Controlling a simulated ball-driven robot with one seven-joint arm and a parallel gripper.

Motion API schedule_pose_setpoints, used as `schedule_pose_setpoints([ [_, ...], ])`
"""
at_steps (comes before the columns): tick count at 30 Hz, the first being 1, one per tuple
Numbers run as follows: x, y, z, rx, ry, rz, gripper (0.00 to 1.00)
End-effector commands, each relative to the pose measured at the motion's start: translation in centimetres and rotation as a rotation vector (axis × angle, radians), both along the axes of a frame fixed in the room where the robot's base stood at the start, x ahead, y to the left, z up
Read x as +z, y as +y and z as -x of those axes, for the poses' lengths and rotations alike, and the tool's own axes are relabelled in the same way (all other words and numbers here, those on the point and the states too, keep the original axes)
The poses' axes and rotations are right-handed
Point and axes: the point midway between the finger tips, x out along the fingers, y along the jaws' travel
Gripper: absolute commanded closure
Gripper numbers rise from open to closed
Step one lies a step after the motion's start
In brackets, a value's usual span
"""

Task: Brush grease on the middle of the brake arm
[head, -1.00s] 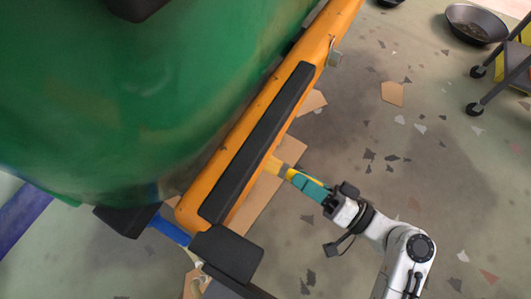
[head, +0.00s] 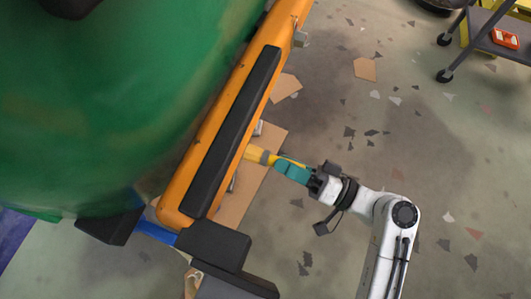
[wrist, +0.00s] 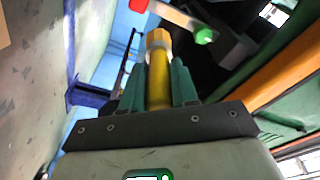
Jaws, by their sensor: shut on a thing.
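My gripper (head: 291,170) has teal fingers shut on a yellow-handled brush (head: 259,154), just right of the orange side beam of the rickshaw. The brush points left toward the beam, and its far end is hidden under it in the head view. In the wrist view the brush (wrist: 159,82) stands between the teal fingers (wrist: 158,88), with a pale band near its far end. Beyond its tip is a pale bar (wrist: 175,16) with a red end and a green end, possibly the brake arm. I cannot tell whether the brush touches it.
The orange beam (head: 180,200) with a black pad (head: 232,135) lies close left of my gripper, under the green body (head: 120,110). Cardboard (head: 268,138) lies on the floor below. A cart (head: 480,45) with a red item stands top right. The floor right of the beam is mostly clear.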

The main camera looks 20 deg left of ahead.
Motion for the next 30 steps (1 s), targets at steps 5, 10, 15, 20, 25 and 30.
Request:
schedule_pose_setpoints([
  [5, 0.0, 0.0, 0.0, 0.0, 0.0, 0.0, 1.0],
  [10, 0.0, 0.2, 0.0, 0.001, 0.0, -0.001, 1.0],
  [15, 0.1, 1.4, 0.1, 0.002, 0.0, -0.001, 1.0],
  [20, 0.0, 3.1, 0.2, 0.002, -0.001, -0.001, 1.0],
  [25, 0.0, 4.8, 0.3, 0.001, 0.0, 0.0, 1.0],
  [30, 0.0, 6.2, 0.4, 0.001, 0.001, 0.0, 1.0],
])
